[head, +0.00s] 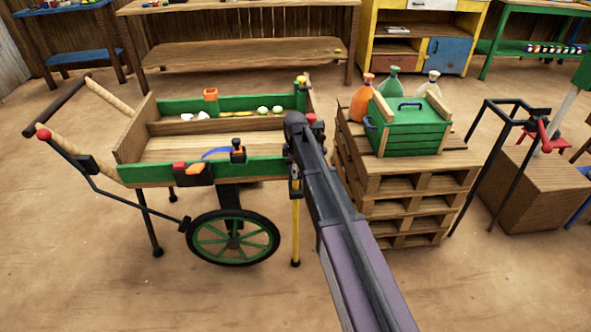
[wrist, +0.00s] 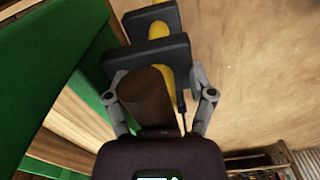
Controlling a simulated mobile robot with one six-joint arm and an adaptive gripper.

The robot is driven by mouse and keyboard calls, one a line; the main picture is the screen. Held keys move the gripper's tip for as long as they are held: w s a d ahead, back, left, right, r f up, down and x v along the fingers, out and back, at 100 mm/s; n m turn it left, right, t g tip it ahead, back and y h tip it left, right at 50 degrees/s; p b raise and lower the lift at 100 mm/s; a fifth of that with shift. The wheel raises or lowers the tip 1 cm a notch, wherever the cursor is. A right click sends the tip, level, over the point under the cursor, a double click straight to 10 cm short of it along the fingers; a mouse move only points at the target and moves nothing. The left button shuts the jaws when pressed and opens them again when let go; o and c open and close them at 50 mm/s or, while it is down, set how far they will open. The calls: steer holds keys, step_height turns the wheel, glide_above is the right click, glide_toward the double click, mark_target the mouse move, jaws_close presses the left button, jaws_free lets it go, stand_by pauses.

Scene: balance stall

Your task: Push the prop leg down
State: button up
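The cart (head: 222,172) has green side boards and stands in the head view's left half. The yellow prop leg (head: 295,232) hangs upright at its right end, with a dark foot near the ground. My arm crosses its upper part, and my gripper's fingertips are hidden there. In the wrist view, my gripper (wrist: 159,94) has grey finger links either side of a brown cylinder (wrist: 147,95). The yellow leg (wrist: 158,48) shows just beyond, passing dark blocks. I cannot tell whether the fingers touch the cylinder or leg.
A pallet stack (head: 405,190) with a green crate (head: 418,130) and several bottles stands close right of my arm. The cart's wheel (head: 232,238) is left of the leg. A dark metal frame (head: 487,165) stands farther right. The ground in front is clear.

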steer(key=shift+r, duration=0.1)
step_height(320, 180, up, 24)
steer(key=p, duration=2.5)
steer(key=s+d+r+m+p, duration=0.1)
steer(key=s+d+m, duration=0.2)
steer(key=s, duration=0.3)
steer(key=s+d+r+m+p, duration=0.1)
steer(key=s+d+r+m, duration=0.1)
steer(key=s+m, duration=0.3)
steer(key=s+d, duration=0.1)
steer(key=s, duration=0.1)
steer(key=shift+s+r+m+p, duration=0.3)
steer(key=shift+p, duration=0.1)
steer(key=s+d+r+m+p, duration=0.1)
steer(key=s+d+m, duration=0.2)
steer(key=s+m, duration=0.4)
steer(key=s, duration=0.5)
steer(key=shift+d, duration=0.3)
stand_by(1.2)
